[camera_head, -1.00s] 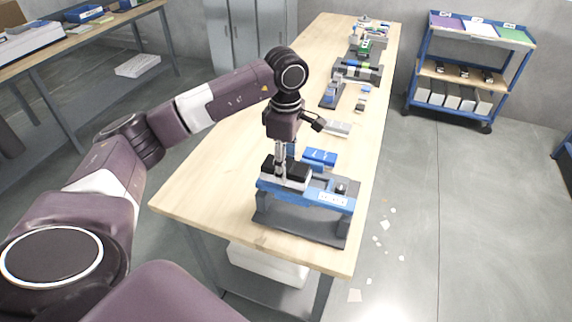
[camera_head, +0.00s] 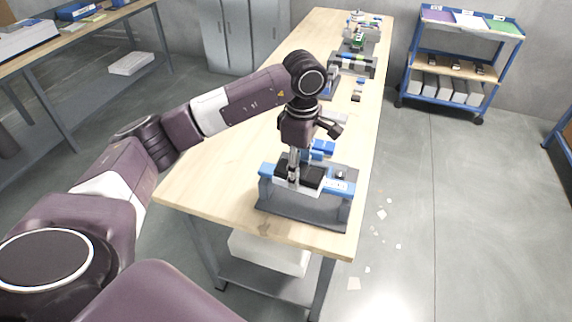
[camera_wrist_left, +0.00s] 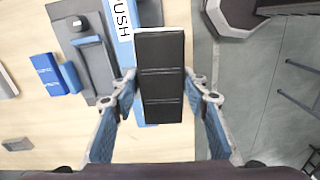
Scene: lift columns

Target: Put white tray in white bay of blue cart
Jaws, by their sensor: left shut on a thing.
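My left gripper (camera_head: 294,180) is shut on the white tray (camera_head: 302,188), which holds black blocks and hangs over the blue beam of a bench fixture. In the left wrist view the black blocks lie between the fingers of the left gripper (camera_wrist_left: 160,112) and cover most of the tray. I cannot tell whether the tray touches the beam. The blue cart (camera_head: 437,66) stands on the floor at the back right. Its top has purple, white and green bays; the white bay (camera_head: 469,19) is in the middle. My right gripper is not in view.
The grey and blue fixture (camera_head: 335,207) stands at the near end of the long wooden table (camera_head: 205,165). Blue boxes (camera_head: 322,149) and other stations line the table behind it. Open floor (camera_head: 450,200) with paper scraps lies between table and cart.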

